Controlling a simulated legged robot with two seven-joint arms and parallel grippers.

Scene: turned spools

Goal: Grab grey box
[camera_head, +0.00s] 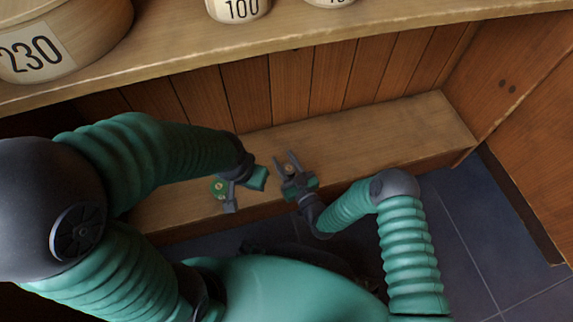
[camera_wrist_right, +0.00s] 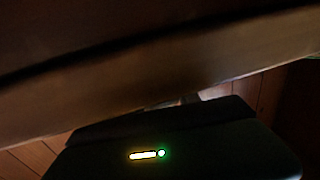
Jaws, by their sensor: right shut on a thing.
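I cannot pick out a grey box for certain in either view. My right gripper (camera_head: 286,159) is over the wooden ledge (camera_head: 365,132), its grey fingers pointing to the back wall. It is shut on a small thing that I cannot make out. In the right wrist view a dark block (camera_wrist_right: 170,135) with a yellow and a green light fills the lower middle, and what lies beyond it is mostly hidden. My left gripper (camera_head: 246,194) is just left of the right one, with its fingers spread and nothing visible between them.
A wooden shelf (camera_head: 320,35) runs above the ledge. It bears a round box marked 230 (camera_head: 62,42) and a smaller one marked 100 (camera_head: 240,9). A wooden side panel (camera_head: 510,80) closes the right. The tiled floor (camera_head: 470,220) is clear at right.

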